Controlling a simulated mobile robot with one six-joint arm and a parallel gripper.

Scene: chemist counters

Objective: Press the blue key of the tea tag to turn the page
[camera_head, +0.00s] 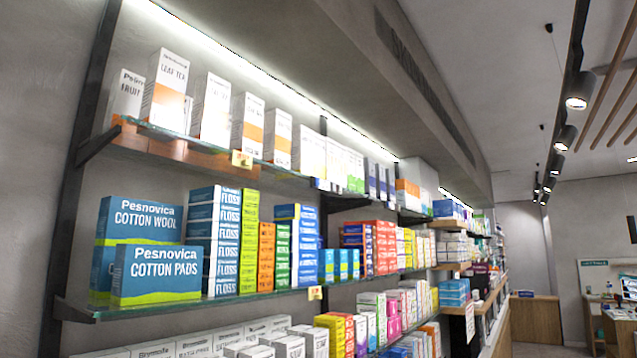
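White tea boxes (166,92) with orange bands stand on the upper glass shelf (196,142). A small pale yellow tag (241,158) hangs on the front edge of this shelf, below the tea boxes. Its marks are too small to read, and I cannot make out a blue key on it. A second similar tag (315,293) sits on the edge of the shelf below. My gripper is not in view.
The lower shelf (200,303) holds blue cotton boxes (157,273), stacked floss boxes (214,240) and coloured cartons. More boxes stand on the bottom row. The room opens to the right, with a wooden counter (536,320) far back.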

